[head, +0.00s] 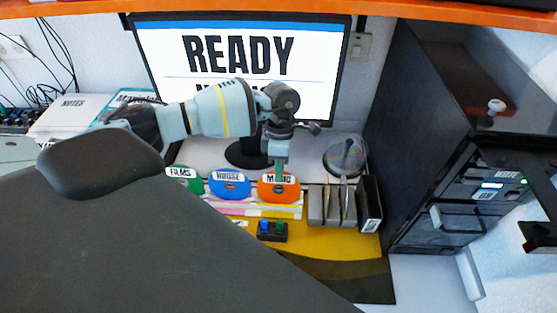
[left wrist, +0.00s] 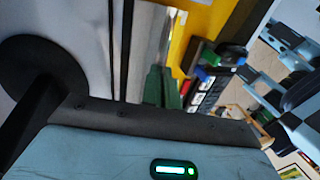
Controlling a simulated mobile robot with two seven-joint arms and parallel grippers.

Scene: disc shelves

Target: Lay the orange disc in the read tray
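The orange disc (head: 266,190), labelled MUSIC, stands at the right end of a row of discs at the back of the desk. My left gripper (head: 278,177) reaches down over it, and its fingertips overlap the disc's label. In the left wrist view its green fingers (left wrist: 163,87) are close together. I cannot tell whether they are touching or shut on the disc; no orange shows there. The black unit at the right has trays, with one (head: 458,218) in its front; a white label (head: 484,196) is too small to read surely.
A blue disc (head: 229,185) and a green disc (head: 181,176) stand left of the orange one. The monitor (head: 240,55) is behind.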

